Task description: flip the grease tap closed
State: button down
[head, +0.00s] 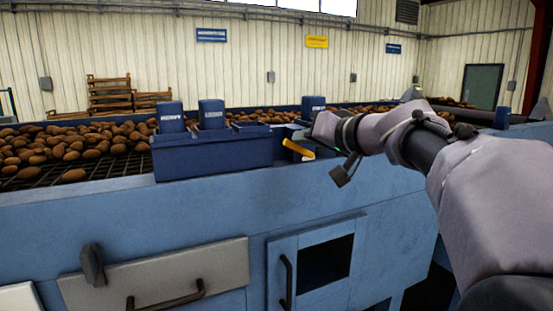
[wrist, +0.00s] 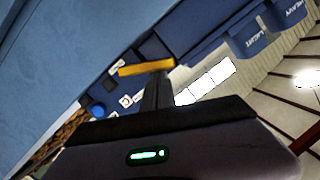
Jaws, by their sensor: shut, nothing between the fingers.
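The grease tap's yellow-orange lever (head: 298,149) slants down to the right on the front of the blue machine, just right of the blue bin box. In the wrist view the lever (wrist: 147,68) lies across the tips of my fingers. My gripper (head: 312,134) reaches in from the right. Its dark fingers (wrist: 160,75) are shut with nothing between them, right at the lever; I cannot tell if they touch it. The tap's body is mostly hidden behind the lever and gripper.
A blue box (head: 215,155) with labelled blue paddles stands left of the lever. Potatoes (head: 75,145) lie on the grader bed behind. A blue knob (wrist: 97,110) shows near the lever. The machine's front panel (head: 150,210) below is flat, with handles lower down.

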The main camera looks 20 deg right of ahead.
jog(key=shift+a+f+n+h+b, duration=0.35)
jog(key=shift+n+b, duration=0.45)
jog(key=shift+b, duration=0.45)
jog(key=shift+a+f+n+h+b, duration=0.35)
jog(key=shift+n+b, duration=0.45)
jog(key=shift+b, duration=0.45)
jog(key=shift+a, duration=0.1)
jog(key=shift+r, duration=0.1)
